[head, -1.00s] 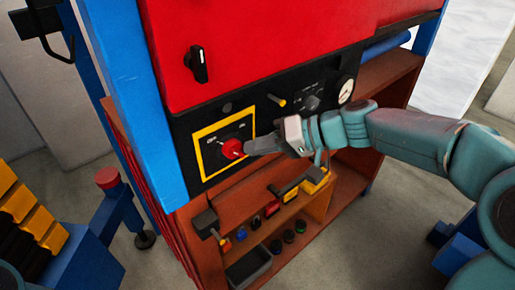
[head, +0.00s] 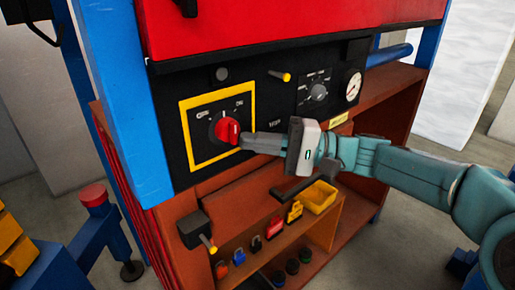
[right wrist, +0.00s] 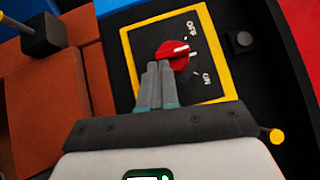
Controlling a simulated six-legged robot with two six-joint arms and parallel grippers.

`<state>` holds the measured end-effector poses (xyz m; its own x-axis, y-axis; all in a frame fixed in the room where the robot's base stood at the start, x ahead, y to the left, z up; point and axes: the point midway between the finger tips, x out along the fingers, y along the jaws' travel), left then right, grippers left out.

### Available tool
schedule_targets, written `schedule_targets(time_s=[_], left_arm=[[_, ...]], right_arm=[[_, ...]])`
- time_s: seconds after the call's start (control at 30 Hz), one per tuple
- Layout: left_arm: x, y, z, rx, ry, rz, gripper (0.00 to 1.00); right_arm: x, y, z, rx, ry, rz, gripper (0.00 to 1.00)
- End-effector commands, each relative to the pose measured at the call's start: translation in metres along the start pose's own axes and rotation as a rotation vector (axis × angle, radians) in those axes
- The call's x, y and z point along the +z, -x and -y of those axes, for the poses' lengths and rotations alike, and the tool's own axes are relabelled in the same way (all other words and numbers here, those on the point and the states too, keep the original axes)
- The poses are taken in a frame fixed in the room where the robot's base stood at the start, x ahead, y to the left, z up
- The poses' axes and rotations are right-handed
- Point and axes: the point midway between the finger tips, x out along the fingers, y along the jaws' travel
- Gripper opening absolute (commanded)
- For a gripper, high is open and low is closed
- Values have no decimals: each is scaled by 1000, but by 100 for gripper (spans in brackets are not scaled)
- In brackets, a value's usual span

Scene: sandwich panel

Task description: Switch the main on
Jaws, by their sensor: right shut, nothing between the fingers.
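The main switch is a red rotary knob (head: 228,130) inside a yellow-framed black plate (head: 191,150) on the black panel. It also shows in the right wrist view (right wrist: 174,54), with a pale line across it and white lettering beside it. My right gripper (head: 243,139) is shut and empty. Its fingertips are at the right side of the knob in the head view. In the right wrist view the closed fingers (right wrist: 157,66) reach the knob's edge. I cannot tell whether they touch it. My left gripper is not in view.
Right of the switch are a yellow-tipped lever (head: 281,76), a small black dial (head: 318,92) and a round gauge (head: 353,86). Below, a brown shelf holds several padlocks (head: 275,226) and a yellow bin (head: 319,197). A black box with a yellow-tipped lever (head: 194,229) sticks out at lower left.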

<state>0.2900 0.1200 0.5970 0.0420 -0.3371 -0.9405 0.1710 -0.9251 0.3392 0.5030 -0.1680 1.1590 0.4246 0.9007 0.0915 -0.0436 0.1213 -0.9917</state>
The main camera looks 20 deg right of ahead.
Motion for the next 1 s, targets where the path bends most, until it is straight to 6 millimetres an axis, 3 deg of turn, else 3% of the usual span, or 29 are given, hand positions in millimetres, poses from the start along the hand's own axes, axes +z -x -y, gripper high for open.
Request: schedule_targets(time_s=[0.03,0.1,0.5,0.67,1.0], left_arm=[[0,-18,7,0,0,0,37],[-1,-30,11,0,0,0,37],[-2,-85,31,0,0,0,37],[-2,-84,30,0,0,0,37],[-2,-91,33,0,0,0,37]], right_arm=[[0,0,-12,-32,-31,1,0],[1,-1,-14,-79,-78,1,0],[8,-8,-21,-327,-327,2,0],[9,-9,-14,-361,-361,-1,0],[5,-6,-22,-358,-359,-1,0]])
